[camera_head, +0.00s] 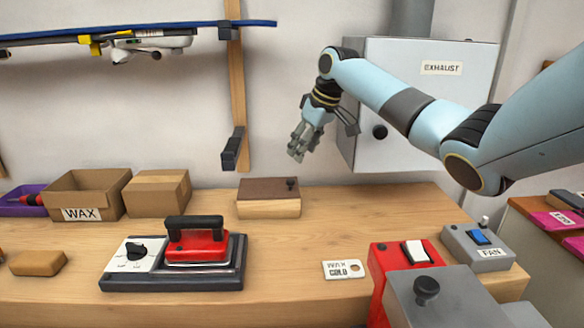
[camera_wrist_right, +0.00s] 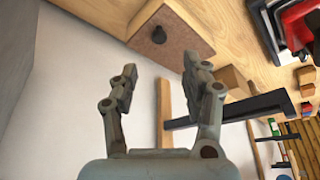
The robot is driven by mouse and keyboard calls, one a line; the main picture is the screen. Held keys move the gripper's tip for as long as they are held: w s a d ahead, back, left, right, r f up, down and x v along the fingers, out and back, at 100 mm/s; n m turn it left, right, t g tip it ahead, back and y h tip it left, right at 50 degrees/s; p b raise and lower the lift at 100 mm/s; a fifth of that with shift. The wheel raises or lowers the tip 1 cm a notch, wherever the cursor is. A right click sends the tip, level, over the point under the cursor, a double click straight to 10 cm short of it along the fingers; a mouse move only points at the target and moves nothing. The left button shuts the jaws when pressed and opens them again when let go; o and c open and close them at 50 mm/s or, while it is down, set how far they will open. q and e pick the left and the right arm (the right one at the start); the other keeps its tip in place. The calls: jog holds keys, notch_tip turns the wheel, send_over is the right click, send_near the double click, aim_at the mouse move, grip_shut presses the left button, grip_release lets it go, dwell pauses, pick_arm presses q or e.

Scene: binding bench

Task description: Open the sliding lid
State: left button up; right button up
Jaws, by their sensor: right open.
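A wooden box with a dark brown lid (camera_head: 262,188) and a small black knob (camera_head: 291,183) stands at the back of the bench, near the wall. The lid covers the box top in the head view. My right gripper (camera_head: 298,152) is above the box, open and empty. In the right wrist view, the brown lid (camera_wrist_right: 172,48) and its black knob (camera_wrist_right: 158,35) show beyond the open fingers of the right gripper (camera_wrist_right: 158,82), apart from them. My left gripper is not in view.
A red iron (camera_head: 197,245) on a dark base is at the front left. Cardboard boxes (camera_head: 158,193) stand left of the lidded box. A grey exhaust cabinet (camera_head: 385,80) is behind my right arm. Red and grey switch boxes (camera_head: 478,245) stand at right. Bench around the white tag (camera_head: 344,270) is mostly clear.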

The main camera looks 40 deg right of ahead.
aim_at(291, 180)
jog(key=x, duration=0.4)
jog(key=shift+w+f, duration=0.2)
jog(key=shift+f, duration=0.15)
jog(key=x, duration=0.4)
jog(key=shift+w+d+f, duration=0.1)
jog(key=shift+w+f, duration=0.1)
jog(key=shift+f, duration=0.05)
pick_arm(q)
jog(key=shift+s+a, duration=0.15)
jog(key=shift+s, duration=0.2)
pick_arm(e)
jog(key=shift+w+f, duration=0.2)
jog(key=shift+f, duration=0.4)
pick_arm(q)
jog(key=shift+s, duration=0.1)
pick_arm(e)
jog(key=shift+c, duration=0.2)
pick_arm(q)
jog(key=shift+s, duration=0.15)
pick_arm(e)
grip_shut()
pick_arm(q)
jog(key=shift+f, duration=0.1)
